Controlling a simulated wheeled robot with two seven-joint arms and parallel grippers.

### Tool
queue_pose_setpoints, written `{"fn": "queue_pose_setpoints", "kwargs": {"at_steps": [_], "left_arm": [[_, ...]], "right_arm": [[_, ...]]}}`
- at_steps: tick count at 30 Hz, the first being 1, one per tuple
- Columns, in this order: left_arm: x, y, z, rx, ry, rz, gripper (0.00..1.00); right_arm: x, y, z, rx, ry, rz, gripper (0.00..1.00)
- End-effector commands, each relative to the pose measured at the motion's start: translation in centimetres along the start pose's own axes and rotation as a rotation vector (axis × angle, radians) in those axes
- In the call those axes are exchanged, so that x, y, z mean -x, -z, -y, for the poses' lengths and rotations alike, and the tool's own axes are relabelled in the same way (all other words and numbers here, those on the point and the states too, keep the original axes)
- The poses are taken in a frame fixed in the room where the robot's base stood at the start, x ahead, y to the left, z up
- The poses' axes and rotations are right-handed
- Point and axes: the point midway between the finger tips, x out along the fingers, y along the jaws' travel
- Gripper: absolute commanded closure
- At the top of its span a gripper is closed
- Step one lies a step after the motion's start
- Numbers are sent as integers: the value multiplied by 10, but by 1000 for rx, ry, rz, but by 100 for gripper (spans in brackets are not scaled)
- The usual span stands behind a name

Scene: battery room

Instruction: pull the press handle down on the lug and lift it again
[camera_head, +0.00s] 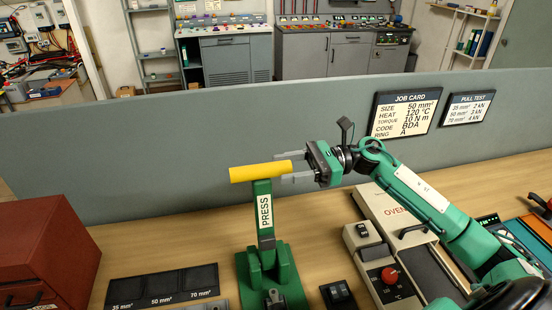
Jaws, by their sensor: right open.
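The green press (265,245) stands upright on the wooden bench, labelled PRESS. Its yellow handle (252,172) lies level across the top of the press. My right gripper (285,173) is open, its fingers at the right end of the yellow handle. I cannot tell whether the fingers touch the handle. At the foot of the press is a small grey metal part (274,299), cut off by the lower edge; I cannot tell whether a lug sits in it. My left gripper is not in view.
An oven (378,205) stands to the right of the press, under my right arm. A red box (45,250) is at the left. A black tray (160,286) marked with sizes lies front left. A grey partition (150,150) with job cards runs behind the bench.

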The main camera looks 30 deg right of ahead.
Motion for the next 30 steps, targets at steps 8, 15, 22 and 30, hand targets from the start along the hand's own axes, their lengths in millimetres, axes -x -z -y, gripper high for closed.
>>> {"fn": "queue_pose_setpoints", "kwargs": {"at_steps": [8, 15, 22, 30], "left_arm": [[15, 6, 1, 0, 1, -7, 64], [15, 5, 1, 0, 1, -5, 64], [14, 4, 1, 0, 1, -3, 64], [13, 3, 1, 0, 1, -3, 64]], "right_arm": [[-27, -1, 0, 0, 1, 1, 48], [-29, 1, 0, -1, 1, 0, 48], [-29, 1, 0, -1, 1, 0, 79], [-28, 1, 1, 2, 3, 0, 100]]}}
